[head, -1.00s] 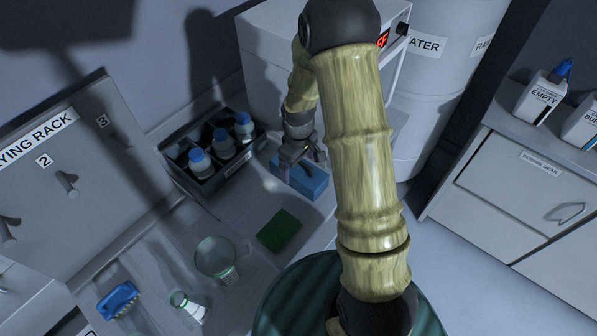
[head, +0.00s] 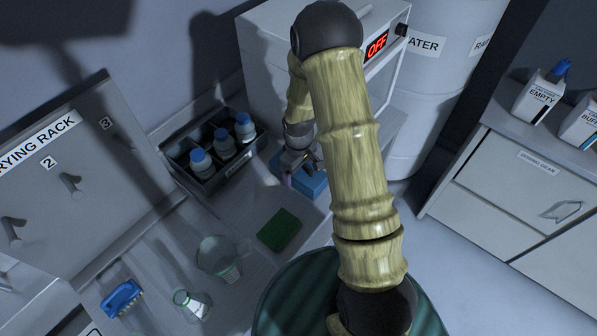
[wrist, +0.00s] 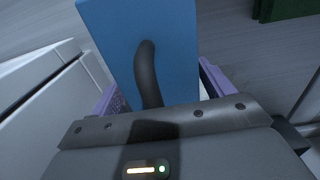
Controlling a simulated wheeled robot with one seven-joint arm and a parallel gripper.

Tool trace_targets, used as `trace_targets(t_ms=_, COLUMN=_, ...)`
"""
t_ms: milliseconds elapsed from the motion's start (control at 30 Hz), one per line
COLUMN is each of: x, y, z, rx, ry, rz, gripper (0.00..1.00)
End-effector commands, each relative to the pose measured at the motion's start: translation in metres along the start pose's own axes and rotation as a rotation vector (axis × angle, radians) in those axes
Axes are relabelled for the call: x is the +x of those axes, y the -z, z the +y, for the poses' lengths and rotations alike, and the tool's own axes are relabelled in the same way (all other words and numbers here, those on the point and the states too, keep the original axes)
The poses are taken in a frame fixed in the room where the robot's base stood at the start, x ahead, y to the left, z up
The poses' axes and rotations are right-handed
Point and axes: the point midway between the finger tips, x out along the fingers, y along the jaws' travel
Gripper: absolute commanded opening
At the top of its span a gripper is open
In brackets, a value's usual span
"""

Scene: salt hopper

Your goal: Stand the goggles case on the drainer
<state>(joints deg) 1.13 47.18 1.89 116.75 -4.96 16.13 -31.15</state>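The goggles case, a blue box with a dark curved handle, lies on the counter (head: 314,186) below my gripper; it fills the top middle of the wrist view (wrist: 180,45). My gripper (head: 290,180) is down at the case. In the wrist view its purple fingers (wrist: 160,92) stand on both sides of the case, with a narrow gap at the right; contact at the left is unclear. A pale ribbed drainer surface (head: 152,262) is at the lower left, beneath a peg panel labelled as a drying rack (head: 85,185).
A beaker (head: 217,258), a flask (head: 190,303) and a blue brush (head: 121,298) occupy the drainer area. A green sponge (head: 279,230) lies near the case. A dark caddy with blue-capped bottles (head: 222,160) is to the left. A white machine reading OFF (head: 270,65) stands behind.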

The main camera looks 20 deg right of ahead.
Motion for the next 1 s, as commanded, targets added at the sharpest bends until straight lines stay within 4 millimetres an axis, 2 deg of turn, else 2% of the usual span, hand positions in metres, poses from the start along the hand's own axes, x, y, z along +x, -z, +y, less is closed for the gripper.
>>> trace_targets(t_ms=33, x=0.000, y=0.000, z=0.000, rx=0.000, ry=0.000, rz=0.000, gripper=0.70)
trace_targets(t_ms=200, x=0.000, y=0.000, z=0.000, rx=0.000, ry=0.000, rz=0.000, gripper=0.38)
trace_targets(t_ms=233, x=0.000, y=0.000, z=0.000, rx=0.000, ry=0.000, rz=0.000, gripper=0.38)
trace_targets(t_ms=267, x=0.000, y=0.000, z=0.000, rx=0.001, ry=0.000, rz=0.000, gripper=0.34)
trace_targets(t_ms=500, x=-0.003, y=-0.001, z=0.002, rx=0.004, ry=-0.001, rz=0.001, gripper=0.34)
trace_targets(t_ms=667, x=-0.015, y=0.001, z=0.001, rx=0.001, ry=-0.002, rz=0.003, gripper=0.34)
trace_targets(t_ms=1000, x=-0.071, y=0.001, z=0.001, rx=-0.001, ry=-0.004, rz=0.005, gripper=0.34)
